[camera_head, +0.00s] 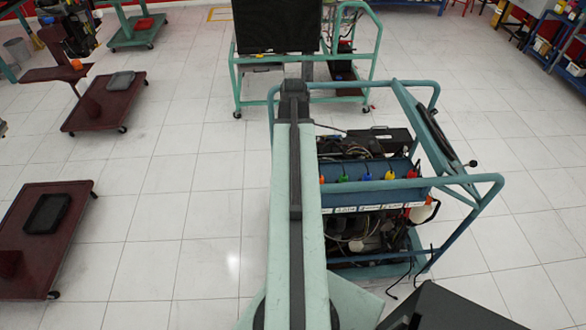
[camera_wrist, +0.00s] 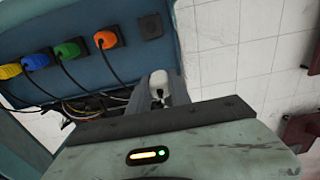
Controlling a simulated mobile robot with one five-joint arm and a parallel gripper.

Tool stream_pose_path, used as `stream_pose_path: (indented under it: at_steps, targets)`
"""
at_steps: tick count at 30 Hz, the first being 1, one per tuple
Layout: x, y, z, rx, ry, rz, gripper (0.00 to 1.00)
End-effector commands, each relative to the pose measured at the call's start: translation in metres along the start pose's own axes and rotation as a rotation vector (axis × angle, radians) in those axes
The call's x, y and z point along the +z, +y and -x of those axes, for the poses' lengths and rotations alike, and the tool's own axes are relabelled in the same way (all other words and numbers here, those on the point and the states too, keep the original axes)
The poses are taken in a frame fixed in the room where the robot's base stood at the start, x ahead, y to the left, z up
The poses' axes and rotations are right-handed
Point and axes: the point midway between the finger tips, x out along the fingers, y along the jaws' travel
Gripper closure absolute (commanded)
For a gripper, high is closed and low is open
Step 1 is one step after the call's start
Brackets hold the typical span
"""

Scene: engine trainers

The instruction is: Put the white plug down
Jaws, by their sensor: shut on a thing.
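The white plug (camera_wrist: 160,84) shows between the fingers of my gripper (camera_wrist: 160,92) in the wrist view, just past the dark edge of the arm. My gripper is shut on it. The plug is beside the blue socket panel (camera_wrist: 135,62), below an empty black socket (camera_wrist: 150,26) in the picture, and appears apart from that socket. The lower part of the plug and its cable are hard to make out. In the head view my own arm covers the gripper and the plug.
Orange (camera_wrist: 105,40), green (camera_wrist: 67,50), blue (camera_wrist: 35,61) and yellow (camera_wrist: 9,70) plugs sit in the panel, with cables hanging. The engine trainer (camera_head: 485,180) has a teal tube frame. Dark red carts (camera_head: 38,250) stand at left. Tiled floor (camera_head: 190,220) between is clear.

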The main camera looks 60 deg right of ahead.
Motion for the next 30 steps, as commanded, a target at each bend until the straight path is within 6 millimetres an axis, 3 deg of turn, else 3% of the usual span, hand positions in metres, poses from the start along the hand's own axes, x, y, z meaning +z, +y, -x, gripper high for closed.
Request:
stream_pose_path:
  at_steps: [1, 7, 13, 21, 30]
  targets:
    - [0.0, 0.0, -0.017, 0.0, 0.0, 0.0, 1.0]
    - [0.0, 0.0, -0.059, 0.0, 0.0, -0.001, 1.0]
    - [0.0, 0.0, -0.061, 0.0, 0.0, -0.002, 1.0]
    - [0.0, -0.001, -0.1, 0.0, 0.0, -0.001, 1.0]
    - [0.0, -0.001, -0.097, 0.0, 0.0, -0.001, 1.0]
